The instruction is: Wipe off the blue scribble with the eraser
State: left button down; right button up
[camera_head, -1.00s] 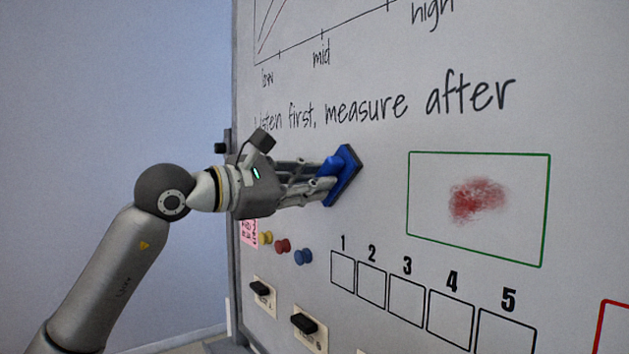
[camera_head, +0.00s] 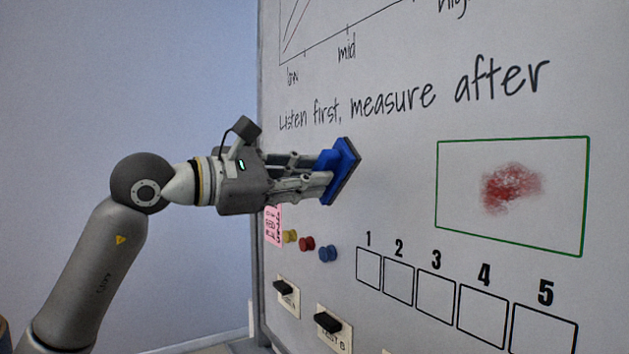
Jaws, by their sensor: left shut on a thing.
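My left gripper (camera_head: 322,174) is shut on the eraser, a blue block (camera_head: 336,168) with a dark pad facing the whiteboard (camera_head: 400,190). The eraser is left of a green-outlined box (camera_head: 437,190); I cannot tell whether its pad touches the board. Inside that box is a smeared red smudge (camera_head: 512,187), blotchy and fainter at its edges. No blue scribble shows in this view. My right gripper is not in view.
Yellow, red (camera_head: 307,243) and blue (camera_head: 327,253) round magnets sit below the gripper, by a pink note (camera_head: 273,225). Two labelled plates with black knobs (camera_head: 327,322) are lower. Numbered empty squares (camera_head: 435,297) run below the green box. Black handwriting (camera_head: 420,97) is above.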

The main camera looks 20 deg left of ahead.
pick_arm(q)
jog(key=shift+s+a, duration=0.1)
jog(key=b+v, duration=0.1)
jog(key=v, duration=0.2)
dwell(0.4)
